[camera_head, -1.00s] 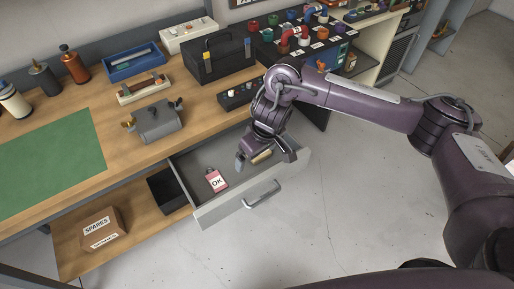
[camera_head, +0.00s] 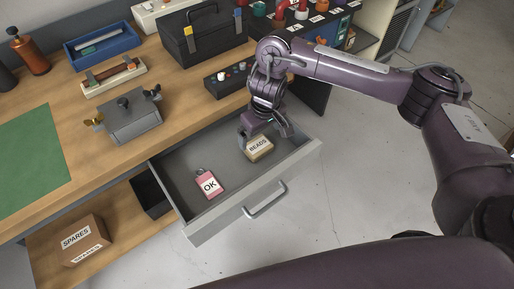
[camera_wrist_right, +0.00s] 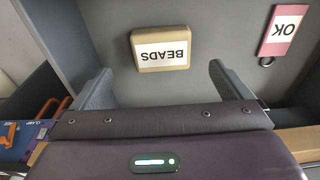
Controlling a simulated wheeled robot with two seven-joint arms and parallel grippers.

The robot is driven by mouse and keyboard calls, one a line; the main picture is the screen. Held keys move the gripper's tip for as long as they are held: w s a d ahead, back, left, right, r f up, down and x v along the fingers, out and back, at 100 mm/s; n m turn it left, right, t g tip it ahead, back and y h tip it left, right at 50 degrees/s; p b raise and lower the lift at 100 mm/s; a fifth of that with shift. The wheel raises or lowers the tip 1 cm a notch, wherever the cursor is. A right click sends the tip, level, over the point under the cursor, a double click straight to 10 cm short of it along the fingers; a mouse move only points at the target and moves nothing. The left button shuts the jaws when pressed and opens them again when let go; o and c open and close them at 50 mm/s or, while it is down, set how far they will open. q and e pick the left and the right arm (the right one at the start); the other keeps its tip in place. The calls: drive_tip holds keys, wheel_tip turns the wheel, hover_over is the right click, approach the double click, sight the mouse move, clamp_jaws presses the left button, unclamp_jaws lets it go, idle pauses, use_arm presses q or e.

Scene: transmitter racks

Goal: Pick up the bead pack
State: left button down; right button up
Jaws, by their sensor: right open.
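The bead pack (camera_head: 260,149) is a small tan block with a white label reading BEADS. It lies in the open grey drawer (camera_head: 222,209), toward the drawer's right end. It also shows in the right wrist view (camera_wrist_right: 160,50), flat on the drawer floor, ahead of the fingers. My right gripper (camera_head: 265,133) is open above the drawer, just over the pack. In the right wrist view its two fingers (camera_wrist_right: 158,88) are spread wide with nothing between them, and the pack lies apart from them. My left gripper is not in view.
A pink OK tag (camera_head: 209,185) lies in the drawer left of the pack. The drawer walls and handle (camera_head: 266,200) surround the space. On the bench stand a grey vise-like device (camera_head: 133,118), a black toolbox (camera_head: 203,38) and a small control box (camera_head: 228,78). A SPARES box (camera_head: 86,240) sits below.

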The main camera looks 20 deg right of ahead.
sight(258, 145)
drive_tip(key=shift+s+a+f, duration=0.1)
drive_tip(key=shift+f, duration=0.55)
drive_tip(key=f, duration=0.1)
drive_tip(key=f+b, duration=0.1)
drive_tip(key=f, duration=0.1)
drive_tip(key=f+b, duration=0.1)
drive_tip(key=shift+w+a+f, duration=0.15)
drive_tip(key=shift+w+f, duration=0.1)
drive_tip(key=shift+w, duration=0.15)
drive_tip(key=c, duration=1.1)
